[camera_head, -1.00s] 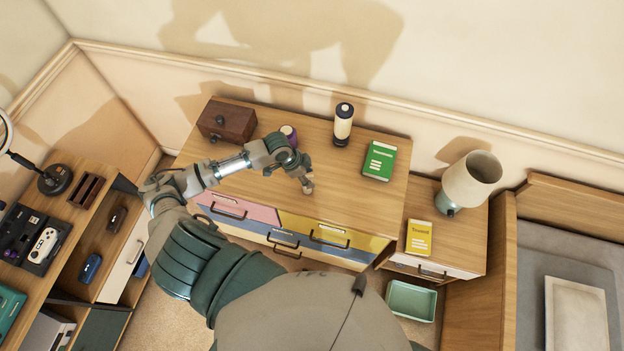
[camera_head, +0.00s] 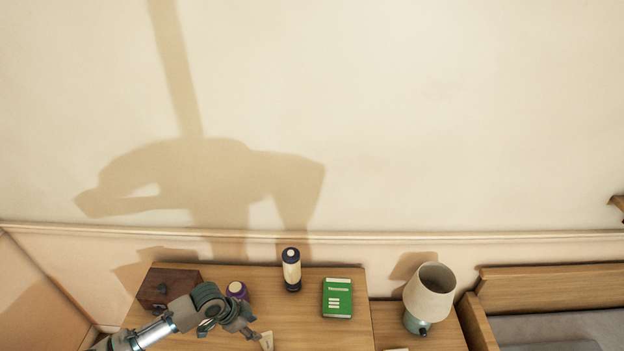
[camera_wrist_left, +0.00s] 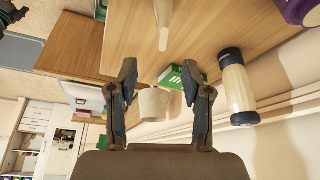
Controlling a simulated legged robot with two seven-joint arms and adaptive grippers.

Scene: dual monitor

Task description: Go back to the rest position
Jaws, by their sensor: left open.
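My left arm comes in from the lower left in the head view, over the wooden dresser (camera_head: 300,335). My left gripper (camera_head: 247,330) is low in that view, right of the purple-lidded jar (camera_head: 238,291). In the left wrist view, its two fingers (camera_wrist_left: 159,78) are wide apart with nothing held between them. A pale, slim object (camera_wrist_left: 163,22) stands on the dresser beyond the fingertips; it also shows beside the gripper in the head view (camera_head: 267,341). What it is, I cannot tell. My right gripper is not in view.
A brown drawer box (camera_head: 165,285), a dark-capped cream bottle (camera_head: 291,270) and a green book (camera_head: 337,298) sit on the dresser. A lamp (camera_head: 430,292) stands to the right, beside the bed frame (camera_head: 550,290). The wall above is clear.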

